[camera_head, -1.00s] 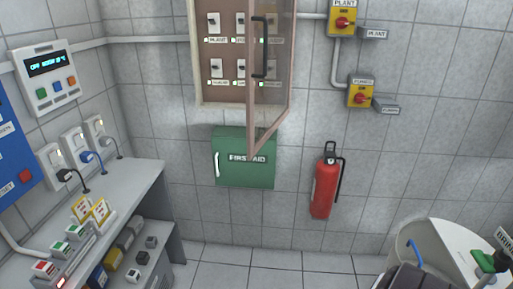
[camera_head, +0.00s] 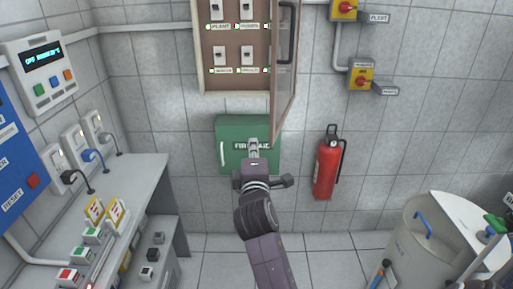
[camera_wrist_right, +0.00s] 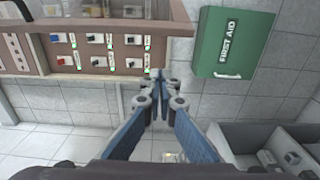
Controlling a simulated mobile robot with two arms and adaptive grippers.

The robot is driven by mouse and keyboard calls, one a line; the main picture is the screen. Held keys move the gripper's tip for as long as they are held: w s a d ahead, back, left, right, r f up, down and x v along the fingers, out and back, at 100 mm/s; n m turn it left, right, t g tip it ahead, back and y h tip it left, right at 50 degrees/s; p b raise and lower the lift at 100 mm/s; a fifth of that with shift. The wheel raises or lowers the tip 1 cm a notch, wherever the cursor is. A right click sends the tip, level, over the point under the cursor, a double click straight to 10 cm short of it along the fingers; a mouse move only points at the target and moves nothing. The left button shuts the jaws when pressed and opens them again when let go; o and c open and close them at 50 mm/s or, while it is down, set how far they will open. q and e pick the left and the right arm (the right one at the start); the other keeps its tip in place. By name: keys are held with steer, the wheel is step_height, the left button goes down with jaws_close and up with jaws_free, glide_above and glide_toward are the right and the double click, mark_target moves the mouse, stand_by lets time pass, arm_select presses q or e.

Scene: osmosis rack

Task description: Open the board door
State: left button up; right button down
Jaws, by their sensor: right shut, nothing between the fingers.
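The electrical board (camera_head: 200,50) hangs on the back wall, its rows of white switches uncovered. Its door (camera_head: 274,110), a glazed panel with a pinkish frame, stands swung out toward me, hinged on the board's right side. The black door handle (camera_head: 287,35) is on it. My right gripper (camera_head: 254,146) is shut and empty, below and left of the door's lower corner, in front of the green first aid box. In the right wrist view the closed fingertips (camera_wrist_right: 159,82) show just below the board's frame (camera_wrist_right: 178,29). My left gripper is not in view.
The green first aid box (camera_head: 230,130) is on the wall below the board. A red fire extinguisher (camera_head: 326,168) hangs to its right. A grey bench (camera_head: 140,172) with switches and signs stands left. A pale drum (camera_head: 410,245) stands front right.

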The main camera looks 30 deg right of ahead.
steer(key=w+d+p, duration=0.2)
steer(key=d+p, duration=0.1)
steer(key=d, duration=0.2)
steer(key=shift+w+d, duration=0.3)
steer(key=shift+w, duration=0.1)
steer(key=shift+w+d, duration=0.1)
